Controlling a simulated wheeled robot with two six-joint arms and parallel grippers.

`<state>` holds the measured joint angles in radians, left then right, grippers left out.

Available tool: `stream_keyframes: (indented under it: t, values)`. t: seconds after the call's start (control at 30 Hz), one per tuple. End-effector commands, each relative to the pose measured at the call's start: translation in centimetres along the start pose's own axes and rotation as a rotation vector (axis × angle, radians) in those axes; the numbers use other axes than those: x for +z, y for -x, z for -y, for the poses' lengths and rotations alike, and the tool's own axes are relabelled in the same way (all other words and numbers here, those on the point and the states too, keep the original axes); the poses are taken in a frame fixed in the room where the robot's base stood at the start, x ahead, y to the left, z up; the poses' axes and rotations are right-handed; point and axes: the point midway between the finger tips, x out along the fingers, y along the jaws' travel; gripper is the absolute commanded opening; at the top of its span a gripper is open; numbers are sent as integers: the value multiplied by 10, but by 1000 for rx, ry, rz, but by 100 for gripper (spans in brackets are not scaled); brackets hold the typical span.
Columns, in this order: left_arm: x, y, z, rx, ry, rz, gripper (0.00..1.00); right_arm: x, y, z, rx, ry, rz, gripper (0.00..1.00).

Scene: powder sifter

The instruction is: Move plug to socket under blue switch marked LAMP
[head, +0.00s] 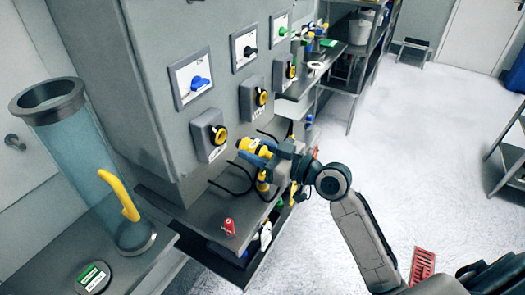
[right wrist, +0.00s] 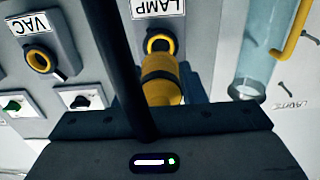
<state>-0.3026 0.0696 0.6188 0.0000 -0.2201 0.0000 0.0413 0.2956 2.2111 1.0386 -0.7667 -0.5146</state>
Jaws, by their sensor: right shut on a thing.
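The yellow plug (head: 250,146) with a dark band is in my right gripper (head: 260,152), which is shut on it. The plug points at the panel, a short gap from the LAMP socket (head: 217,134). That socket has a yellow ring and sits below the blue switch (head: 201,83). In the right wrist view, which is upside down, the plug (right wrist: 162,88) overlaps the lower edge of the LAMP socket (right wrist: 158,42); contact cannot be told there. The LAMP label (right wrist: 158,8) is readable there. My left gripper is not in view.
Two more sockets (head: 261,97) (head: 290,71) sit under the black switch (head: 250,50) and green switch (head: 283,31). Black cable loops hang by the ledge. A red object (head: 229,227) stands on the ledge. A clear tube (head: 95,160) with a yellow handle stands left.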

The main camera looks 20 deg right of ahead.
Motion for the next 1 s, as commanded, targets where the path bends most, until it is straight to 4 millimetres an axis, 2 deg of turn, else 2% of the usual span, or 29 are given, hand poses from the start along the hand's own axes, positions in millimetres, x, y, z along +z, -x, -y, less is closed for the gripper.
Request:
stream_keyframes:
  t: [0.23,0.5,1.0]
  values:
    - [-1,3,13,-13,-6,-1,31,-1,-20,0,2,-3,-3,1]
    - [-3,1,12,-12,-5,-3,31,1,-38,0,0,-2,-2,1]
    - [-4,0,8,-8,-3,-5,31,0,-43,0,0,0,0,1]
